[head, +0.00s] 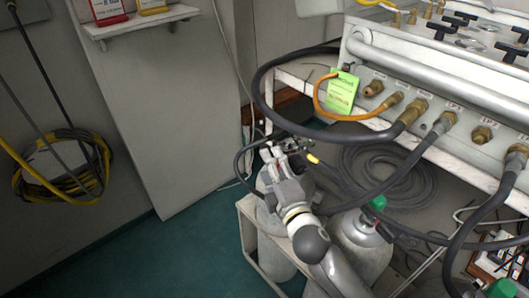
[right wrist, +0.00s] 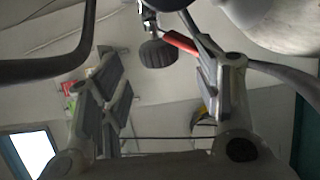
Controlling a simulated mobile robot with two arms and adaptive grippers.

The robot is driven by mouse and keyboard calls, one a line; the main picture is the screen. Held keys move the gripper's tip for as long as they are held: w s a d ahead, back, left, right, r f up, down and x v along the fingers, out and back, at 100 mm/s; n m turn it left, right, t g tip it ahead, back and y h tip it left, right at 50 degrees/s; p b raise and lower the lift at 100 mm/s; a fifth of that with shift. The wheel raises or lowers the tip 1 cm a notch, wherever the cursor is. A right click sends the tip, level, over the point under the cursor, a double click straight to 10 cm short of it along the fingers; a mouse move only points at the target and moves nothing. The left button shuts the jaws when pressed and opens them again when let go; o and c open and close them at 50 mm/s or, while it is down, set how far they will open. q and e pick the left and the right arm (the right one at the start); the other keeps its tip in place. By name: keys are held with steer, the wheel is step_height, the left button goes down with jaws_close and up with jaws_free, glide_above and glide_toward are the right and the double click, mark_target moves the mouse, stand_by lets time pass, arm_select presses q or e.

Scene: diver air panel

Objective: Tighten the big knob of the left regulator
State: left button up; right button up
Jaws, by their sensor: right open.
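My right gripper (head: 274,152) reaches over the top of the left gas cylinder (head: 268,212), beside the left regulator (head: 296,146), which it partly hides. In the right wrist view the right gripper (right wrist: 160,62) is open, its two fingers wide apart. A dark ribbed knob (right wrist: 157,53) shows between the fingers, near their tips, with visible gaps on both sides. It appears to be the regulator's big knob; contact is not seen. A red part (right wrist: 180,41) slants beside the knob, near the right finger. My left gripper is not in view.
A second cylinder (head: 360,245) with a green part (head: 377,203) stands to the right. Dark hoses (head: 262,88) loop from the air panel (head: 470,120) around the regulator. A green tag (head: 342,91) hangs at the panel. Green floor at the left is clear.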

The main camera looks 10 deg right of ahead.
steer(key=x, duration=0.5)
steer(key=shift+w+a+b, duration=0.1)
steer(key=shift+w+b, duration=0.1)
steer(key=shift+b, duration=0.1)
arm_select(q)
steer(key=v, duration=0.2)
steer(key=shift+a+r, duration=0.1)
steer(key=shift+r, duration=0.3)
arm_select(e)
steer(key=c, duration=1)
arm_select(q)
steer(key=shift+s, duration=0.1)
